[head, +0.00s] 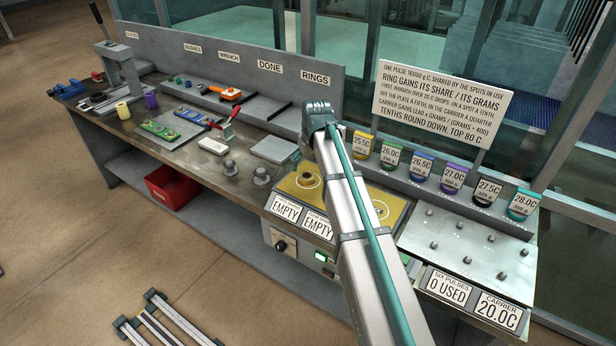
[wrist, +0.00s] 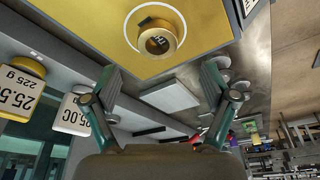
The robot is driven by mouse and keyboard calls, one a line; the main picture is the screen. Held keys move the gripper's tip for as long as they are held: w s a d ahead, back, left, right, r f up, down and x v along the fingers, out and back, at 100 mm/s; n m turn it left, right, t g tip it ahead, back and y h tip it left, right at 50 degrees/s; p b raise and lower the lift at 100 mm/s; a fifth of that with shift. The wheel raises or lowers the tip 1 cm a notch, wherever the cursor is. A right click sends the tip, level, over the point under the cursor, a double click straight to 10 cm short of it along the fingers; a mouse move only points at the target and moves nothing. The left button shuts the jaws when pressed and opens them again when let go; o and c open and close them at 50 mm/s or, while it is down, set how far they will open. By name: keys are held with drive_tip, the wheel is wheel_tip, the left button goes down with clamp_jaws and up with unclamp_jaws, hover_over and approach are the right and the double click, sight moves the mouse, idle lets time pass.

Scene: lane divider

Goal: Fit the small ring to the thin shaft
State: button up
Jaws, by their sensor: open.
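My gripper (wrist: 160,88) is open with nothing between its fingers. In the wrist view it points toward the yellow plate (wrist: 90,40); in the head view my arm hides its fingers. Several coloured rings sit along the rear ledge, including yellow (head: 361,146), green (head: 389,154) and teal (head: 521,205), with labels from 25.5C to 28.0C. I cannot tell which piece is the small ring or the thin shaft.
A pale plate with several pegs (head: 450,240) lies at the right, by signs reading 0 USED (head: 446,287) and CARRIER 20.0C (head: 496,312). Grey knobbed pieces (head: 262,177), a flat grey block (head: 274,150) and a red-handled tool (head: 222,124) lie left.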

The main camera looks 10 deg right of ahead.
sight(307, 173)
drive_tip(key=shift+d+p+x, duration=0.2)
drive_tip(key=shift+p+x, duration=1)
drive_tip(key=shift+x, duration=1.8)
drive_tip(key=shift+s, duration=0.15)
drive_tip(key=c, duration=1.5)
drive_tip(key=shift+o, duration=0.2)
drive_tip(key=shift+r, duration=0.1)
